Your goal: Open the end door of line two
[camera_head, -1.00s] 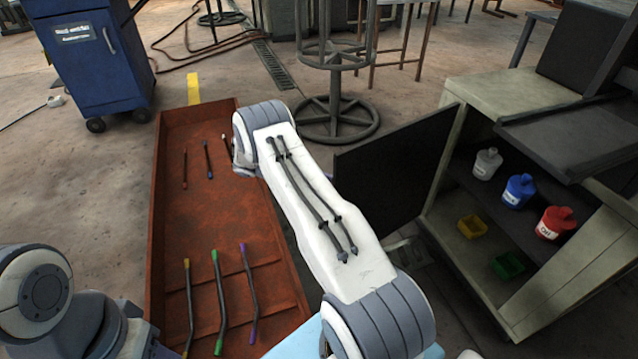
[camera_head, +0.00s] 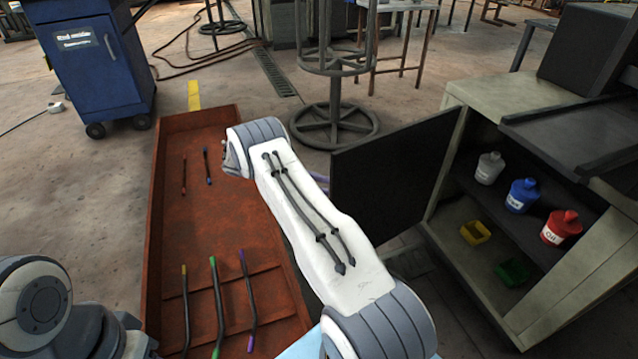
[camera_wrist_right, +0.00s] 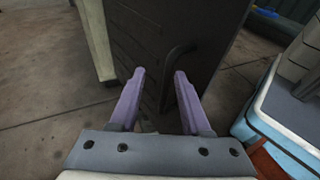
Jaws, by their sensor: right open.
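A dark door panel (camera_head: 390,170) stands swung out from the left edge of the pale cabinet (camera_head: 452,220) in the head view. In the right wrist view the dark panel (camera_wrist_right: 150,35) fills the upper middle, with a bar-like handle (camera_wrist_right: 182,58) on its face. My right gripper (camera_wrist_right: 158,82) is open, with its purple fingers pointing at the panel on either side of the handle's lower part; I cannot tell whether they touch it. In the head view my right arm hides most of this gripper. My left gripper is not in view. I cannot read any line number on the door.
The cabinet shelves hold white (camera_head: 488,168), blue (camera_head: 521,195) and red (camera_head: 560,227) bottles, plus yellow (camera_head: 475,232) and green (camera_head: 512,271) bins. A rust-red tray (camera_head: 160,250) with several rods lies left of my right arm. A round-based stand (camera_head: 335,125) is behind.

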